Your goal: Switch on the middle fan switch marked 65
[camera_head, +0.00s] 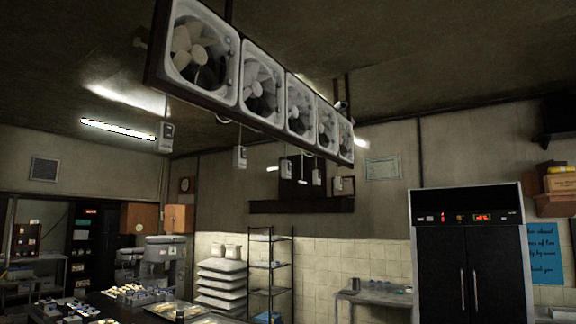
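A row of several white square fans (262,85) hangs in a dark frame below the ceiling, running from upper left to the middle of the view. Small grey switch boxes hang on cords below the fans. The middle switch box (286,169) hangs between one on the left (240,157) and one on the right (317,177); further boxes hang at the far left (166,137) and far right (338,184). The marking 65 is too small to read on any box, and switch positions cannot be told. My gripper is not in view.
A black double-door cabinet (470,262) stands at the right. A dark wire shelf (270,263) and stacked white sacks (222,280) stand by the back wall. A table with trays (197,319) fills the lower left. The air around the hanging boxes looks clear.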

